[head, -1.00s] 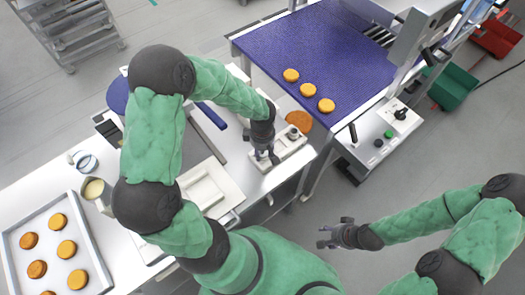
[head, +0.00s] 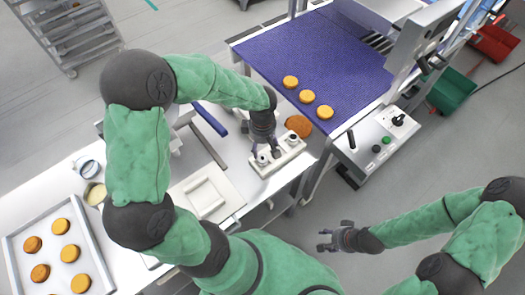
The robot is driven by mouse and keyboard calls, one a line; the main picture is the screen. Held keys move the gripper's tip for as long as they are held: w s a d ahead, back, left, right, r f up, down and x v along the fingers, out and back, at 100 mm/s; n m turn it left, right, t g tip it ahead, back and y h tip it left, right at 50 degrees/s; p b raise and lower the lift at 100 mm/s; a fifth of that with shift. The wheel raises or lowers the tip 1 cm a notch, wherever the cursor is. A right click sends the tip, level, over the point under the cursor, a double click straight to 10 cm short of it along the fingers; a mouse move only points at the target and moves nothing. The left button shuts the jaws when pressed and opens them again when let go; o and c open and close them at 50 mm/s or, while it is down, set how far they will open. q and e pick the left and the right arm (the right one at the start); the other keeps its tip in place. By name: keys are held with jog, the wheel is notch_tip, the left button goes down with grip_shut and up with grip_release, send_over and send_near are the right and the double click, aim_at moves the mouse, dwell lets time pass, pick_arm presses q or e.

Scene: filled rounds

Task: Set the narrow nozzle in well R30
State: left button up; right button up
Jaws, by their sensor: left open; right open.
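A pale block with round fittings (head: 279,163) sits near the right end of the white worktable. One fitting (head: 292,139) shows on its right part and another metallic one (head: 262,159) on its left part. I cannot tell which of these is the narrow nozzle, and no well label is readable. My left gripper (head: 265,151) is open and points down over the block's left part, its fingers close to the left fitting; whether they touch it I cannot tell. My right gripper (head: 323,240) is open and empty, over the floor away from the table.
A blue conveyor belt (head: 310,58) carries several round cakes. A brown round (head: 298,125) lies behind the block. A white lidded box (head: 205,194) and a tray (head: 22,258) of round cakes stand to the left.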

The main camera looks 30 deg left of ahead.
pick_arm(q)
jog(key=shift+r, duration=2)
